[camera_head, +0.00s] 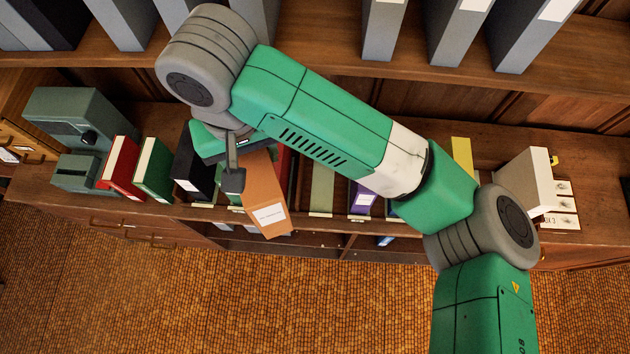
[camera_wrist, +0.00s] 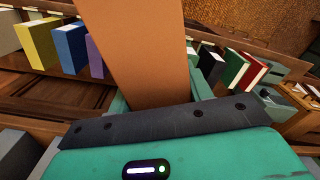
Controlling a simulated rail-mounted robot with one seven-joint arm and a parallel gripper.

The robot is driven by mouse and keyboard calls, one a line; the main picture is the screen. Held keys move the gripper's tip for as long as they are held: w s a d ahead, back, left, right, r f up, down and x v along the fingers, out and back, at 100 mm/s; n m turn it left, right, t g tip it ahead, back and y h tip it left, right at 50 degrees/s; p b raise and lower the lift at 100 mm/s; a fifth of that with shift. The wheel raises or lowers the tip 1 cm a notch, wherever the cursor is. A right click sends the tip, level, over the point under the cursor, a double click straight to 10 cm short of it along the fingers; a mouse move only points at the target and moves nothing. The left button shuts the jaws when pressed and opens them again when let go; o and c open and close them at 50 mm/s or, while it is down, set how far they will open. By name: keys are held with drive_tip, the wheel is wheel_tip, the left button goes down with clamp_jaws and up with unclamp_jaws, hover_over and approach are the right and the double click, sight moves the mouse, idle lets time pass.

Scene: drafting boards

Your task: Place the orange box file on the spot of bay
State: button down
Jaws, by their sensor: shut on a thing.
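The orange box file (camera_head: 266,198) is held tilted above the front of the low shelf unit, its white label facing forward and down. My gripper (camera_head: 245,172) is shut on it; one dark finger shows at its left side. In the wrist view the orange box file (camera_wrist: 138,50) rises from my gripper (camera_wrist: 150,108) and fills the upper middle. The bays (camera_head: 320,190) are slots along the unit with small labels on the front edge. A black file (camera_head: 190,170) stands just left of the orange one. I cannot tell which bay is meant; my arm and the file hide some of them.
Red (camera_head: 119,165) and green (camera_head: 154,168) files stand at the left beside a grey-green machine (camera_head: 75,130). A purple file (camera_head: 362,199) stands right of the held file. A white box (camera_head: 527,180) stands at the right. Grey files (camera_head: 456,30) line the upper shelf.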

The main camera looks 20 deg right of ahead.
drive_tip(key=w+d+f+m+b, duration=0.2)
drive_tip(key=w+d+f+b, duration=0.35)
drive_tip(key=f, duration=0.35)
drive_tip(key=w+d+f+m+b, duration=0.2)
drive_tip(key=w+d+f+b, duration=0.3)
drive_tip(key=d+f+b, duration=0.35)
drive_tip(key=d+f, duration=0.1)
drive_tip(key=f, duration=0.7)
drive_tip(key=d+f+b, duration=0.1)
drive_tip(key=d+f, duration=0.1)
drive_tip(key=f, duration=0.8)
drive_tip(key=shift+s+m, duration=0.2)
drive_tip(key=shift+m, duration=0.2)
drive_tip(key=shift+f, duration=0.15)
drive_tip(key=c, duration=0.6)
unclamp_jaws()
drive_tip(key=shift+f, duration=0.1)
